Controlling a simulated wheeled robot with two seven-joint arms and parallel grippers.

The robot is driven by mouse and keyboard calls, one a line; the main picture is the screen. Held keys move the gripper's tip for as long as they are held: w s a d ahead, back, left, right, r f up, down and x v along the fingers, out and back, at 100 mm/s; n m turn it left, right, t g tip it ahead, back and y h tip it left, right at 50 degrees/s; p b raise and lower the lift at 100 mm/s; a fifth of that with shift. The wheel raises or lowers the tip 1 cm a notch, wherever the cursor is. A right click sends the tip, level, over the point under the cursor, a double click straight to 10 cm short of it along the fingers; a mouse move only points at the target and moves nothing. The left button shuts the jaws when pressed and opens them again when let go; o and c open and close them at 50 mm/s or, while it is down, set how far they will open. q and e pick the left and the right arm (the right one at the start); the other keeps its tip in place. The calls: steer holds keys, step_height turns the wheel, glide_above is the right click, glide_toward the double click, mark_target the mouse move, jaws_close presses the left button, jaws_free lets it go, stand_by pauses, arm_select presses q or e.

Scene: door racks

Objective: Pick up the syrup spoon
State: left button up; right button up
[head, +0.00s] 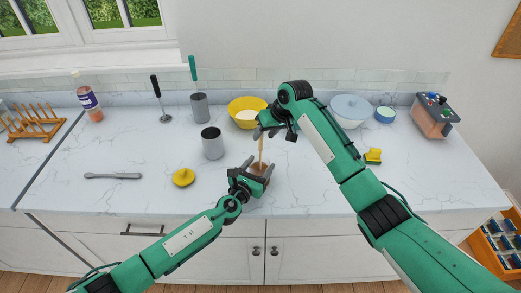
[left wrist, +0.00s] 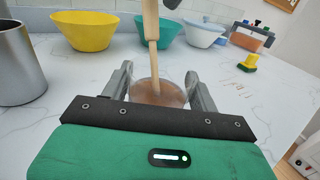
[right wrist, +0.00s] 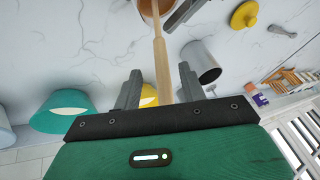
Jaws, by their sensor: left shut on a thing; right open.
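The syrup spoon, a pale wooden stick (head: 261,149), stands nearly upright in a clear jar of brown syrup (left wrist: 170,98) on the counter. Its handle also shows in the left wrist view (left wrist: 151,28) and in the right wrist view (right wrist: 160,60). My left gripper (left wrist: 158,88) is shut on the jar, one finger on each side. My right gripper (right wrist: 160,88) is above the jar. It is open, and the upper handle lies between its fingers, with gaps visible on both sides. The spoon's lower end is in the syrup and hard to make out.
A grey metal cup (head: 212,143) and a yellow lid (head: 183,177) stand left of the jar. A yellow bowl (head: 243,106), a teal bowl (left wrist: 160,32) and a pale blue bowl (head: 350,112) are behind. A sponge (head: 373,157) lies right. The front counter is mostly clear.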

mark_target(261, 139)
steer(key=x, duration=0.3)
steer(key=shift+w+a+f, duration=0.1)
steer(key=shift+a+f, duration=0.2)
jaws_close()
step_height(261, 139, up, 10)
steer(key=shift+r, duration=0.1)
arm_select(q)
steer(key=o, duration=1.2)
